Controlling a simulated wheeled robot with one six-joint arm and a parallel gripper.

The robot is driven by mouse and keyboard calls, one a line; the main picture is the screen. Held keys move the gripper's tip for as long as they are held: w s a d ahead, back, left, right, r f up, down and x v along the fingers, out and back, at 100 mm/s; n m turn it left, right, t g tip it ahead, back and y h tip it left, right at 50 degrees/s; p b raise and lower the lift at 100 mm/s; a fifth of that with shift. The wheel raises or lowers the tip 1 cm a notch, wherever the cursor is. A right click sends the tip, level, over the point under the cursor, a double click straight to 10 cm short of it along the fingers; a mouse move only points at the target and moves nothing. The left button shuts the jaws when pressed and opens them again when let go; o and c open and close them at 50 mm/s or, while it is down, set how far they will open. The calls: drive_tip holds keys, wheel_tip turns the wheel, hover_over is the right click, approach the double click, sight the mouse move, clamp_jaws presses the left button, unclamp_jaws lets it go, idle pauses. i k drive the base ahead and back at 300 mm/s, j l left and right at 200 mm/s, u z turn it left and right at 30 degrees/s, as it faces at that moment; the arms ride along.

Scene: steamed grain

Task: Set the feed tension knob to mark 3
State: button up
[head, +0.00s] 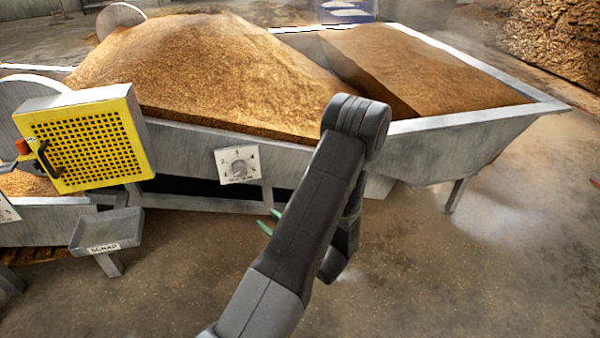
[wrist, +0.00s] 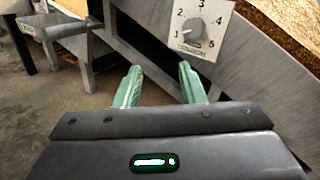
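The feed tension knob is a grey round knob (wrist: 194,29) on a white dial plate (wrist: 216,12) marked 1 to 5, labelled "TENSION". The wrist view shows it at the top, right of centre. A pale pointer line on the knob seems to point toward mark 1. In the head view the knob (head: 239,168) is on the front of the metal trough, left of my arm. My gripper (wrist: 157,85) has two green fingers spread apart with nothing between them. In the head view my gripper (head: 268,221) is below and right of the dial, apart from it, partly hidden by my arm.
The metal trough (head: 420,125) holds heaped grain (head: 215,65). A yellow grille box (head: 85,140) with a black handle is left of the dial. A small grey tray (head: 108,230) labelled "SCRAP" stands lower left. Open floor (head: 430,280) lies at the right.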

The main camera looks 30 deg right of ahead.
sight(239, 169)
drive_tip(key=i+j+z, duration=0.35)
drive_tip(key=j+z, duration=0.15)
drive_tip(key=i+j+z, duration=0.25)
drive_tip(key=j, duration=0.15)
drive_tip(key=j+z, duration=0.3)
drive_tip(key=j, duration=0.3)
